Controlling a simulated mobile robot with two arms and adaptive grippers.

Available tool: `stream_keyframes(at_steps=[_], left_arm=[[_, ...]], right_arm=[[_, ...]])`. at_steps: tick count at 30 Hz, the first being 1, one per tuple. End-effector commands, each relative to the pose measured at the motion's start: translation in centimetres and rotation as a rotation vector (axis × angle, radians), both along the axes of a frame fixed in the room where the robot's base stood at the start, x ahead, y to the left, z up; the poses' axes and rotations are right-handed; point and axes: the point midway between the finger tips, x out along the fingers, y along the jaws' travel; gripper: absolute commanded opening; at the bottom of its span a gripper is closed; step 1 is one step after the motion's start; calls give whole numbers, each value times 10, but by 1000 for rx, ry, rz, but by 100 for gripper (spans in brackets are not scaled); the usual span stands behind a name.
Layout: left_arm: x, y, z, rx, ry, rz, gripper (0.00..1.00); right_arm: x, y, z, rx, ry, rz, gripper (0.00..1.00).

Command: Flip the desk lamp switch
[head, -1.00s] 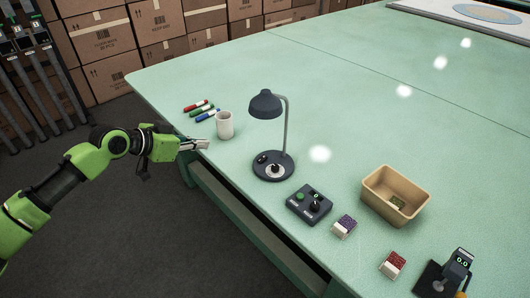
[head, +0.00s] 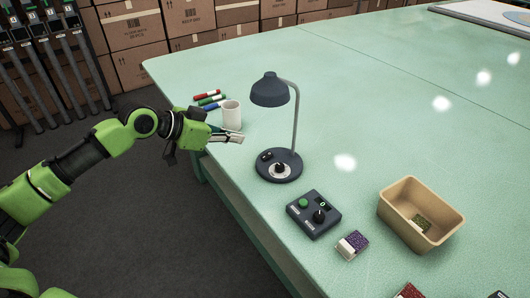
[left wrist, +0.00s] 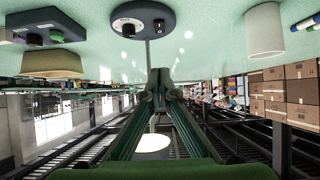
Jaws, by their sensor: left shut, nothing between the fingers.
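The desk lamp has a dark grey shade (head: 270,90), a thin grey stem and a round dark base (head: 293,176) standing on the green table. On the base are a small dark rocker switch (head: 266,155) and a pale dial with a dark knob (head: 279,170). In the left wrist view, which is upside down, the lamp base (left wrist: 143,12) shows at the top, beyond the fingers. My left gripper (head: 240,138) is shut and empty, left of the lamp base and apart from it, near the table edge. Its closed fingertips (left wrist: 160,75) show in the wrist view. My right gripper is not in view.
A white mug (head: 232,116) stands just behind my left gripper, with several markers (head: 211,98) beside it. A control box (head: 314,214) with a green button, a small purple-topped box (head: 352,245) and a tan bin (head: 420,216) stand right of the lamp. Table behind the lamp is clear.

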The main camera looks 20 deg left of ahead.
Motion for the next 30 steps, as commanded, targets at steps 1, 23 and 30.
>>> stream_keyframes(at_steps=[1,23,30], left_arm=[[0,0,0,0,0,0,0],[67,-54,-56,-3,1,0,0],[71,-55,-88,0,1,2,0]], right_arm=[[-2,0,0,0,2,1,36],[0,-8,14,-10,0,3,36],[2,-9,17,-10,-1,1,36]])
